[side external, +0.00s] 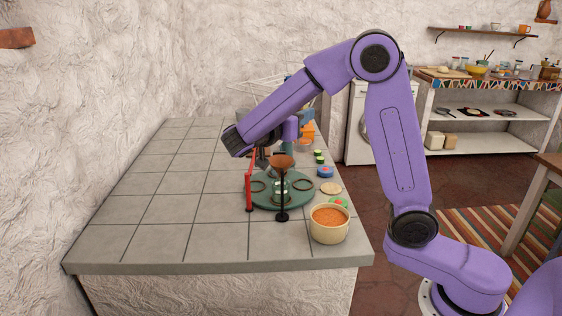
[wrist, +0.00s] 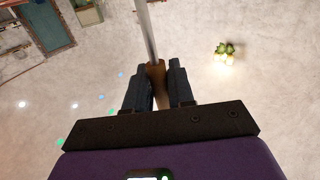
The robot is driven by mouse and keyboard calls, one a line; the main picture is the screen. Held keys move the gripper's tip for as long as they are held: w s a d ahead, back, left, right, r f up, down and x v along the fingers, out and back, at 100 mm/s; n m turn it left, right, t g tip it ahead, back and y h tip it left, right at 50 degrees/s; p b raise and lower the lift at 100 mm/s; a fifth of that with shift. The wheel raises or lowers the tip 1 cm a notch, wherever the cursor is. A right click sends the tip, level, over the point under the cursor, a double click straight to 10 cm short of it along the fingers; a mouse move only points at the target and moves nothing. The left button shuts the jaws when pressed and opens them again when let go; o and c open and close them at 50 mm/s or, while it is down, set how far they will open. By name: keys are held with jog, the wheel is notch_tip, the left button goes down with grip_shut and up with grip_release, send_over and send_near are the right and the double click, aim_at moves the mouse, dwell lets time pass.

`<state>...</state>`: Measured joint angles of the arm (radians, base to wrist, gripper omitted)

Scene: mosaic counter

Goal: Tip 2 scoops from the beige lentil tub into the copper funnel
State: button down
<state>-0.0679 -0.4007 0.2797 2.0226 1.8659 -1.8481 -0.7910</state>
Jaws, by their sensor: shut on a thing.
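The beige tub (side external: 330,232) of orange lentils stands at the counter's front right corner. The copper funnel (side external: 283,161) sits on a black stand to the left of and behind the tub. My gripper (wrist: 158,82) is shut on the brown handle of a scoop (wrist: 157,76); its metal shaft runs up out of the wrist view. In the side view my wrist is just above and behind the funnel. The scoop's bowl is not clear in either view, so I cannot tell what it holds.
A green round base (side external: 262,203) with dark rings lies under the funnel. A red upright post (side external: 250,182) stands to its left. Small lids and a blue dish (side external: 325,172) line the right edge. The left half of the tiled counter (side external: 165,200) is clear.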

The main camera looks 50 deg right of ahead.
jog(key=w+d, duration=0.2)
jog(key=w, duration=1)
notch_tip(320, 180, down, 5)
jog(key=shift+w+a+f, duration=0.1)
jog(key=shift+a+f, duration=0.05)
jog(key=s+d+f+m, duration=0.1)
jog(key=s+f+m, duration=0.7)
jog(key=m, duration=1.1)
jog(key=shift+s+f+t, duration=0.3)
jog(key=shift+s+f, duration=0.05)
jog(key=shift+s, duration=0.35)
dwell(0.6)
